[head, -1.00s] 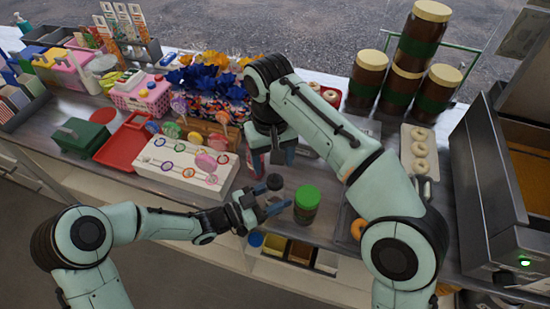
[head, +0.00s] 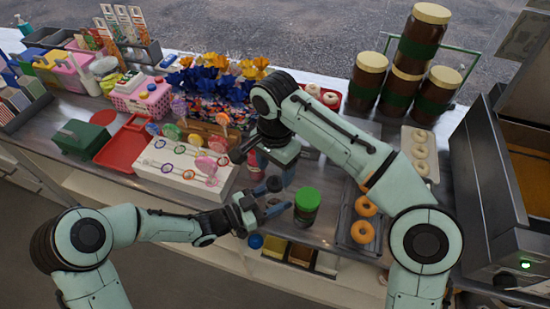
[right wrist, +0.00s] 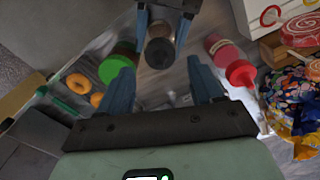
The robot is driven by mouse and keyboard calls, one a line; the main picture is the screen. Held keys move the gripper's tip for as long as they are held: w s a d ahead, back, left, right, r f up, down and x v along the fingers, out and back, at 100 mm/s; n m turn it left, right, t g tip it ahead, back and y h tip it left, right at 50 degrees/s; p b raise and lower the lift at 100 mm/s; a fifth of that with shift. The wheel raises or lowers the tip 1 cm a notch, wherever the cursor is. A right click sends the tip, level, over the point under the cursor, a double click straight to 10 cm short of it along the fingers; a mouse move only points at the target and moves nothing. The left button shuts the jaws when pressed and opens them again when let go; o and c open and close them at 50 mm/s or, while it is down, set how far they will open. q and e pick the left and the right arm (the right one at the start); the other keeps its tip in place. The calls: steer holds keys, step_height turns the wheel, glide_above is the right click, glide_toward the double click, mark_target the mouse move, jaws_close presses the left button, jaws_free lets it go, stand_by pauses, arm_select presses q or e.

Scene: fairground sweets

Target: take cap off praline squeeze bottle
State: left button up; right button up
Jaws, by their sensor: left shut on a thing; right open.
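The praline squeeze bottle, with its dark cap (head: 274,183), stands at the counter's front in the head view, mostly hidden by my left gripper (head: 270,201). My left gripper is shut on the bottle from the left. In the right wrist view, the dark cap (right wrist: 159,52) faces the camera at the upper middle, between my left gripper's fingers. My right gripper (head: 264,169) is open and empty above the bottle. In the right wrist view its two blue fingers (right wrist: 160,72) are spread on either side of the cap, apart from it.
A green-lidded jar (head: 307,205) stands close right of the bottle. A pink bottle with a red cap (right wrist: 240,72) stands on the other side in the right wrist view. A white lollipop stand (head: 185,168) is at left. A doughnut tray (head: 346,220) lies at right.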

mark_target(275, 176)
steer(key=shift+f, duration=2.2)
steer(key=shift+c, duration=0.4)
